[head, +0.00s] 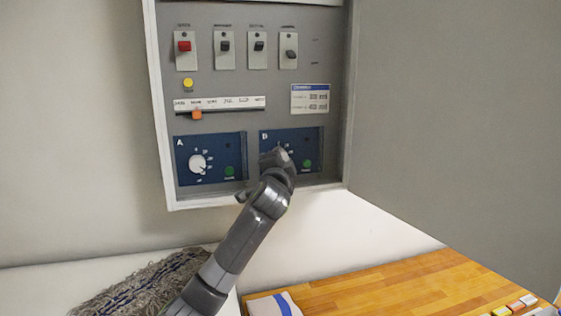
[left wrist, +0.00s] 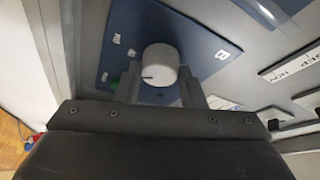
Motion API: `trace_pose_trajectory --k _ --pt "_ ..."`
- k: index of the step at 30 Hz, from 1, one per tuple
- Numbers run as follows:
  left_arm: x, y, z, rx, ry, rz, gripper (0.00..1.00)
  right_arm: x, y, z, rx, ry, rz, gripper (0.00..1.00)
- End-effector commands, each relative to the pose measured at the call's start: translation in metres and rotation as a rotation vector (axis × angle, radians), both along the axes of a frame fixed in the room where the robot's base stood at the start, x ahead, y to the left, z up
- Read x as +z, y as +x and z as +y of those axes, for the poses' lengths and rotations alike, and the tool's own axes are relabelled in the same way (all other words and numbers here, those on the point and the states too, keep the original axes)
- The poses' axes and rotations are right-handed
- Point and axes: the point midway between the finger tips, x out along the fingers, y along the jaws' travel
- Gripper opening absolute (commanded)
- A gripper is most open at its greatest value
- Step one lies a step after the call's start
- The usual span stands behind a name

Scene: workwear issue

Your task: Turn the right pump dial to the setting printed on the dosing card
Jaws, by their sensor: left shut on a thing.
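The right pump panel (head: 315,143), marked B, is a blue plate with a green button (head: 307,163). Its dial is mostly hidden behind my left gripper (head: 279,158) in the head view. In the left wrist view, the pale round dial (left wrist: 161,62) sits between the two fingers of my left gripper (left wrist: 160,86), which is shut on it. A short dark mark shows on the dial's face; the setting it points to cannot be read. The dosing card (head: 310,98) is white with a blue header, above panel B; its two printed rows are too blurred to read surely. My right gripper is not in view.
Left of panel B is panel A (head: 212,176) with a white dial (head: 197,163). Above are several switches, a yellow button (head: 188,83) and an orange slider (head: 196,114). The open cabinet door (head: 450,110) stands at right. Below are a wooden worktop (head: 370,285) and a shaggy grey mat (head: 140,285).

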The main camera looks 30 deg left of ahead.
Motion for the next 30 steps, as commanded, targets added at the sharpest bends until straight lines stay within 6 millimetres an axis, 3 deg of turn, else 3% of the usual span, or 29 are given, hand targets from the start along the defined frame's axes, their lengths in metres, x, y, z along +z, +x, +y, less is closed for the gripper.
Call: trace_pose_trajectory --k 12,30 --pt "0.0029 -0.0001 0.0002 0.001 0.138 0.158 0.14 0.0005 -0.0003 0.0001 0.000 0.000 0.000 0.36" --pt "0.0024 0.0000 0.0003 0.002 0.160 0.186 0.14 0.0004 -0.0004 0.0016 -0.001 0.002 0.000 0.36"
